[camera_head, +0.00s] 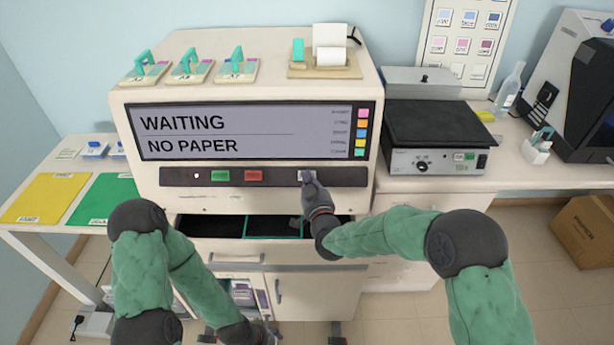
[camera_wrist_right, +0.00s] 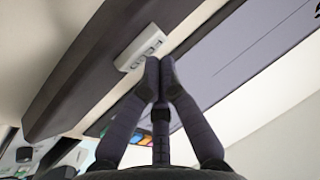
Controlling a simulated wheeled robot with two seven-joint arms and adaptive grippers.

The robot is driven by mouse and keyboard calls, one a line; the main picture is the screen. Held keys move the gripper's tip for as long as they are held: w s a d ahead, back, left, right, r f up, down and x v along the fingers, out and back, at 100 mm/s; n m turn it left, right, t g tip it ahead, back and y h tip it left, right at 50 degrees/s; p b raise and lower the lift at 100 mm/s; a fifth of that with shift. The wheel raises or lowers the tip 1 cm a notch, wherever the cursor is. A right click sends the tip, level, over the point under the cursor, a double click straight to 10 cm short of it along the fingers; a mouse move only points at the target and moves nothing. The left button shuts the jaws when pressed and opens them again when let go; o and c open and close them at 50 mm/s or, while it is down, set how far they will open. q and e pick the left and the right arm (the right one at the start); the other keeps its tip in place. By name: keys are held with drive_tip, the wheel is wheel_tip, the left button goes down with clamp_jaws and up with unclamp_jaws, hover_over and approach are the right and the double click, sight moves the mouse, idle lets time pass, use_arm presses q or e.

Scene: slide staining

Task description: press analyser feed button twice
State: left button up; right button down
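The analyser (camera_head: 240,60) is a large cream cabinet. Its screen (camera_head: 250,130) reads "WAITING" and "NO PAPER". On the dark strip below it are a green button, a red button and a pale feed button (camera_head: 302,174) at the right, partly covered by my right gripper (camera_head: 309,178). In the right wrist view the pale button (camera_wrist_right: 142,46) has lettering I cannot read. The fingertips of my right gripper (camera_wrist_right: 159,66) are together, empty, right at its edge; contact is not clear. My left gripper (camera_head: 264,335) is low by the cabinet front, its fingers too unclear to read.
Below the button strip (camera_head: 180,177) is an open drawer (camera_head: 220,225) with dark compartments. A paper roll (camera_head: 329,57) stands on top beside several slide holders with teal handles. A hotplate device (camera_head: 440,125) is on the right bench. A yellow mat (camera_head: 45,197) and green mat (camera_head: 102,199) lie left.

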drive_tip(key=shift+w+f+b, duration=0.15)
drive_tip(key=shift+f+b, duration=0.05)
drive_tip(key=shift+b, duration=0.1)
drive_tip(key=shift+r, duration=0.15)
idle(0.5)
drive_tip(key=shift+s+r, duration=0.4)
drive_tip(key=shift+s, duration=0.1)
drive_tip(key=s+r+p, duration=0.2)
drive_tip(key=s+r, duration=0.1)
drive_tip(key=shift+s+r+p, duration=0.25)
drive_tip(key=shift+p, duration=0.15)
idle(2.1)
